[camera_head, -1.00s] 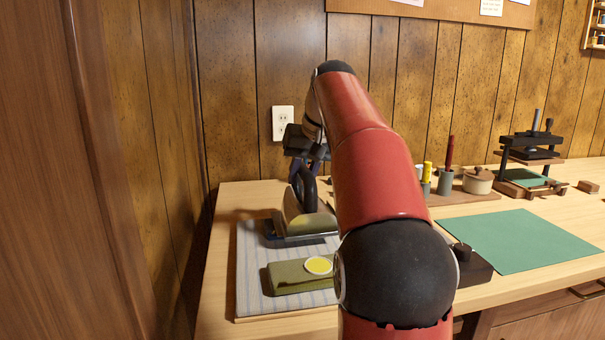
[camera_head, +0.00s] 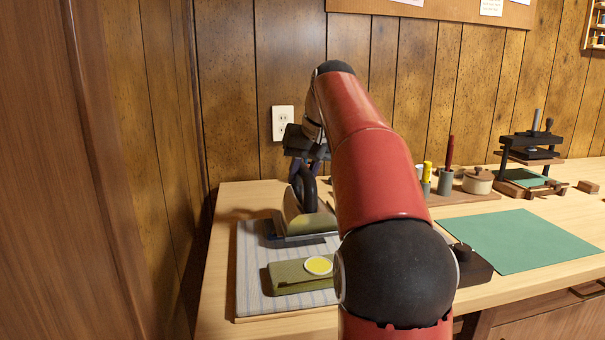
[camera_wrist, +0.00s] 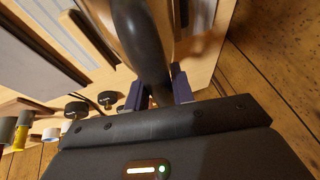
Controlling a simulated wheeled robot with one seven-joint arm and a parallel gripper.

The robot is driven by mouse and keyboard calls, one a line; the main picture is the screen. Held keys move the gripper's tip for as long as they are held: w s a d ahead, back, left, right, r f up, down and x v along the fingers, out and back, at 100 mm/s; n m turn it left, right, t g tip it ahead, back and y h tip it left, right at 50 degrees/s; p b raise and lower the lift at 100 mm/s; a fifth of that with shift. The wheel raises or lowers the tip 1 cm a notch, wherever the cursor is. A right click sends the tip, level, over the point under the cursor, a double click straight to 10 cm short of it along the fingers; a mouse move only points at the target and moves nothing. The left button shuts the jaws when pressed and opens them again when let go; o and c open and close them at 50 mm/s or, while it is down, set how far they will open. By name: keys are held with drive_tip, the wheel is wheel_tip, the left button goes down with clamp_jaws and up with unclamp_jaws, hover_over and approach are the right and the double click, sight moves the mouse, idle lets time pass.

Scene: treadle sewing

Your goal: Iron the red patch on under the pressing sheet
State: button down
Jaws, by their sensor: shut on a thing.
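My gripper (camera_head: 308,166) is shut on the dark curved handle of an iron (camera_head: 311,223) at the back of a striped pressing pad (camera_head: 252,301). The wrist view shows my blue fingers (camera_wrist: 158,92) on either side of the black handle (camera_wrist: 135,32). The iron is over the pad's far part, with a dark patch at its base; I cannot tell whether it touches the pad. I cannot make out a red patch or a pressing sheet.
My red arm hides the middle of the table. A green mat (camera_head: 520,240) lies at right, with a dark block (camera_head: 470,268) at its left edge. Behind stand cups with markers (camera_head: 445,182), a lidded pot (camera_head: 478,181) and a small press (camera_head: 530,160). A wall is close at left.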

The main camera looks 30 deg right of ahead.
drive_tip(key=shift+f, duration=0.1)
wheel_tip(320, 180, up, 3)
drive_tip(key=p, duration=0.3)
drive_tip(key=shift+r, duration=2.65)
